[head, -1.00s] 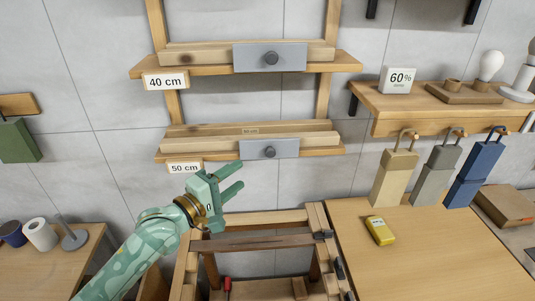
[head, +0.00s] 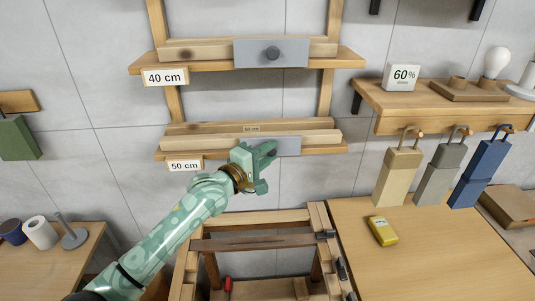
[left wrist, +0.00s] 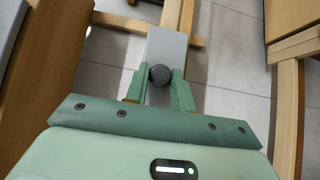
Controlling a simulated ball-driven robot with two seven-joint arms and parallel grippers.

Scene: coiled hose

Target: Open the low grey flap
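The low grey flap (head: 289,147) is a flat panel on the front of the 50 cm shelf. It looks upright, and my left gripper covers its left part in the head view. In the left wrist view the flap (left wrist: 167,46) is straight ahead, with its dark round knob (left wrist: 160,76) between my fingertips. My left gripper (head: 268,168) is open around the knob, one finger on each side. The gap to the knob is very small, and I cannot tell whether the fingers touch it. The knob is hidden in the head view. My right gripper is not in view.
A second grey flap (head: 270,53) with a knob is on the 40 cm shelf above. A wooden frame (head: 262,217) stands below my left arm. A table (head: 430,255) with a yellow device (head: 382,230) is at right. Bags (head: 435,172) hang under the right shelf.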

